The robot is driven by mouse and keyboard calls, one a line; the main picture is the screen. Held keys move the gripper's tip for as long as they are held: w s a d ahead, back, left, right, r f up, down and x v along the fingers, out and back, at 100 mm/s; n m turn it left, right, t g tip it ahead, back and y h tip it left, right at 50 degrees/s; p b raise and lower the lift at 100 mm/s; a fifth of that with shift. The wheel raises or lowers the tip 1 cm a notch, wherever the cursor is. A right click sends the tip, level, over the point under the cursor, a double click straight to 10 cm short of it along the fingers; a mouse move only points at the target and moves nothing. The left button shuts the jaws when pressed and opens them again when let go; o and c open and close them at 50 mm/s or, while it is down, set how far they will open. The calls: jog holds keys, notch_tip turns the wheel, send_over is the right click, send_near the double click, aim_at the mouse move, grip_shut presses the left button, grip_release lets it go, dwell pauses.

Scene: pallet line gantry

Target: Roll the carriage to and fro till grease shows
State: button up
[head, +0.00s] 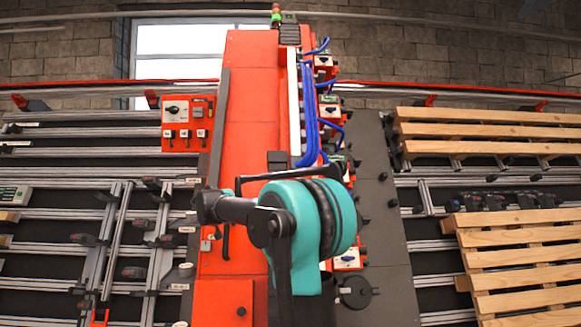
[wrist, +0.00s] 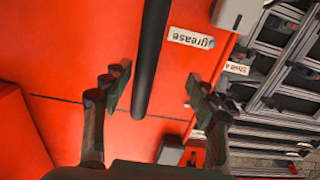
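A large red machine body (head: 252,100) runs up the middle of the head view; I take it for the carriage, but its limits are unclear. In the wrist view its red face (wrist: 85,50) carries a dark round bar (wrist: 151,55) and a pale tag reading "grease" (wrist: 191,39). My gripper (wrist: 157,92) is open and empty. In the picture the bar's lower end lies between its two fingers, nearer the left one. I see no contact, and the depth between them is unclear. No grease is visible on the bar or face. My arm hides part of the machine in the head view.
A switch box (head: 187,123) stands left of the red body. Blue hoses (head: 309,110) and several small boxes line its right side. Wooden pallets (head: 500,135) lie at the right on metal rails. Rails and dark fittings fill the left.

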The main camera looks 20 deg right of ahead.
dwell(0.5)
jog(key=v, duration=1)
dwell(0.3)
dwell(0.4)
